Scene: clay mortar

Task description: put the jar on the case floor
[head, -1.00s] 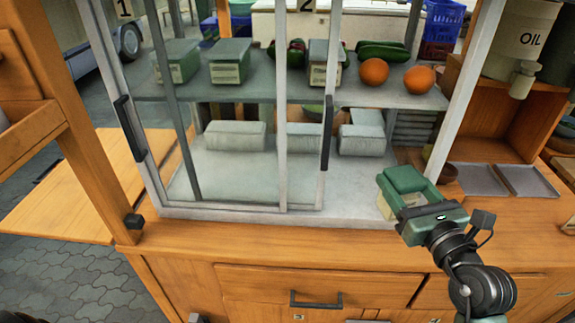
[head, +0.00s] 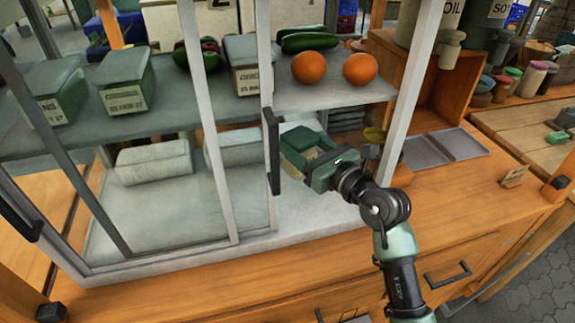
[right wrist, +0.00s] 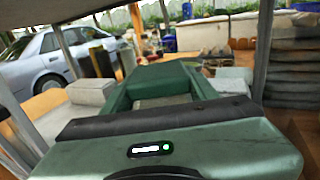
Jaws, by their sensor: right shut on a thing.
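The jar (head: 303,139) is a small box-like container with a dark green lid and a pale label. My right gripper (head: 312,160) is shut on it and holds it at the open right part of the glass case, beneath the upper shelf. The jar's green lid also shows in the right wrist view (right wrist: 158,78), beyond the green gripper body. The case floor (head: 160,220) is pale and flat. I cannot tell whether the jar touches it. My left gripper is out of view.
A sliding door frame with a black handle (head: 272,150) stands just left of the jar. The shelf (head: 170,118) above carries similar jars, vegetables and two oranges (head: 309,67). Wrapped pale blocks (head: 153,161) lie at the back of the floor. A white post (head: 408,90) stands right.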

